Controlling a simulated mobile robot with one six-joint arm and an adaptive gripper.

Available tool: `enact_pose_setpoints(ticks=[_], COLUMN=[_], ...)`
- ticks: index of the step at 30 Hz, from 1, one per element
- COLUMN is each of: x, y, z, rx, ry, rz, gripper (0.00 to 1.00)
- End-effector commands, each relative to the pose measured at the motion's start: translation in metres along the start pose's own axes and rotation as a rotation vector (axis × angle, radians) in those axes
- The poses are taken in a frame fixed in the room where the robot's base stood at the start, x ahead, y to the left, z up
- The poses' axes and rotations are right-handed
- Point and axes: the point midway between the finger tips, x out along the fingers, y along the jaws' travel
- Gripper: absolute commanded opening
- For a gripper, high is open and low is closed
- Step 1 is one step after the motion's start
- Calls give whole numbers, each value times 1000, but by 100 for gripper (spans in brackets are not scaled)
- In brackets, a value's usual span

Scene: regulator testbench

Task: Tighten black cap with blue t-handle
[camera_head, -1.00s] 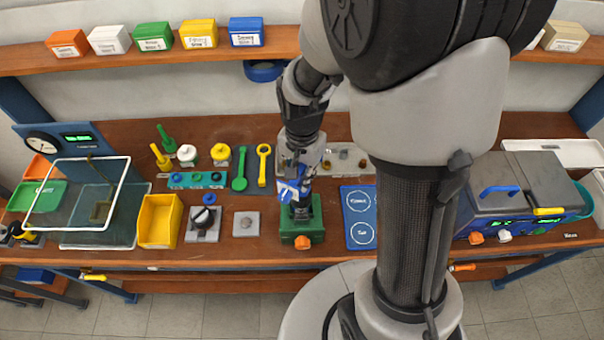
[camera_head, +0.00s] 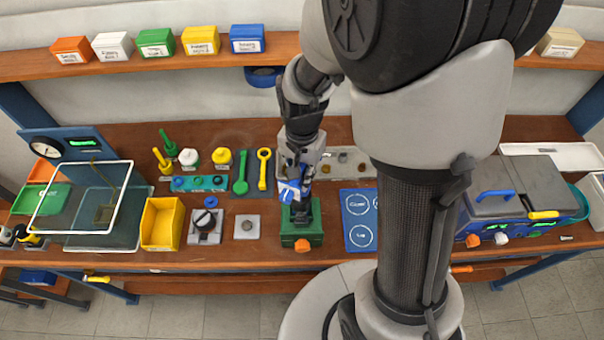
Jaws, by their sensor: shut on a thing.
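My gripper (camera_head: 294,186) points down over the green fixture (camera_head: 302,234) with the orange knob (camera_head: 302,245). It is shut on the blue t-handle (camera_head: 291,191), of which only blue parts show between and below the fingers. A dark piece, which looks like the black cap (camera_head: 300,211), stands on the fixture directly under the blue handle. Whether the handle touches the cap is hidden by the gripper. Another black knob sits on a grey block (camera_head: 205,226) to the left.
A yellow bin (camera_head: 161,223) and a glass-walled tank (camera_head: 105,215) stand to the left. Green and yellow tools (camera_head: 241,176) lie behind on the bench. A blue mat (camera_head: 358,212) lies right of the fixture, and a grey and blue machine (camera_head: 507,200) stands at the far right.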

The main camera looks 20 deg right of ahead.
Motion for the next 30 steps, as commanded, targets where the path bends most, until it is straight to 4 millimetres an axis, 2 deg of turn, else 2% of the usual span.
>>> enact_pose_setpoints(ticks=[14,30], x=[-13,-56], y=[0,0], z=[0,-1], rx=[0,0], ry=[1,2], rz=[-1,-2], gripper=[0,0])
